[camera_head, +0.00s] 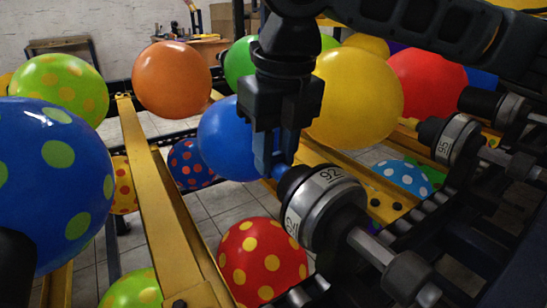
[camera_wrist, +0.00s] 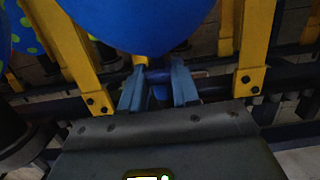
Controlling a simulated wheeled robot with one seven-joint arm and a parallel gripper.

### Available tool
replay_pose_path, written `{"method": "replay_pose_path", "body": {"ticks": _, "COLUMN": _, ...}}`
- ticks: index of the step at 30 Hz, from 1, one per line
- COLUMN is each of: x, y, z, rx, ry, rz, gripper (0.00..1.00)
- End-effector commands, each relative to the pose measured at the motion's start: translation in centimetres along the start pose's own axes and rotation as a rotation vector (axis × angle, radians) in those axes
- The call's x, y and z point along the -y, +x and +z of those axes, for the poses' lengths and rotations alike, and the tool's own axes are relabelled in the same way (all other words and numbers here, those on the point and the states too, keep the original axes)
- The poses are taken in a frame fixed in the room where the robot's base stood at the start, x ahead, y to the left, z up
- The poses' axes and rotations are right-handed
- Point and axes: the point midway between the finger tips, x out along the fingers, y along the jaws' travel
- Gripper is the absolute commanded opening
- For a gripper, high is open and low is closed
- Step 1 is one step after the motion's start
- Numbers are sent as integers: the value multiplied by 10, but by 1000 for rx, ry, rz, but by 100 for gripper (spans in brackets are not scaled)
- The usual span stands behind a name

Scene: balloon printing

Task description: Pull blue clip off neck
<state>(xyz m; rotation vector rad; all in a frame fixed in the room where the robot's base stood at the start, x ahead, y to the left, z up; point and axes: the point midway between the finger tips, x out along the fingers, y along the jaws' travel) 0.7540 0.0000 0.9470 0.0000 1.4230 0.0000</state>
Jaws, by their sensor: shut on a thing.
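The plain blue balloon (camera_head: 222,140) hangs behind my gripper in the head view, with its round body also filling the top of the wrist view (camera_wrist: 145,20). My gripper (camera_head: 272,168) points down beside the balloon, just above a numbered metal roller. In the wrist view my gripper's (camera_wrist: 157,90) two blue-grey fingers stand a little apart below the balloon, shut on the small blue clip (camera_wrist: 159,92) between them. The clip is dark and partly hidden by the fingers. Whether it still sits around the balloon's neck I cannot tell.
A metal roller marked 92 (camera_head: 325,205) stands close to the fingertips. A yellow balloon (camera_head: 355,97) is right of my gripper, and an orange one (camera_head: 171,79) is at left. A yellow beam (camera_head: 150,190) runs along the left. Several spotted balloons surround the frame.

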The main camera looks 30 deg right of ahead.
Motion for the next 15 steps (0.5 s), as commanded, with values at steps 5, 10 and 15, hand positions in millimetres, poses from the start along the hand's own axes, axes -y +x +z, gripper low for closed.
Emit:
{"method": "replay_pose_path", "body": {"ticks": 5, "x": 0, "y": -1, "z": 0, "rx": 0, "ry": 0, "rz": 0, "gripper": 6}}
{"method": "replay_pose_path", "body": {"ticks": 10, "x": 0, "y": -7, "z": 1, "rx": 0, "ry": 0, "rz": 0, "gripper": 6}}
{"method": "replay_pose_path", "body": {"ticks": 15, "x": 0, "y": -17, "z": 3, "rx": 0, "ry": 0, "rz": 1, "gripper": 6}}
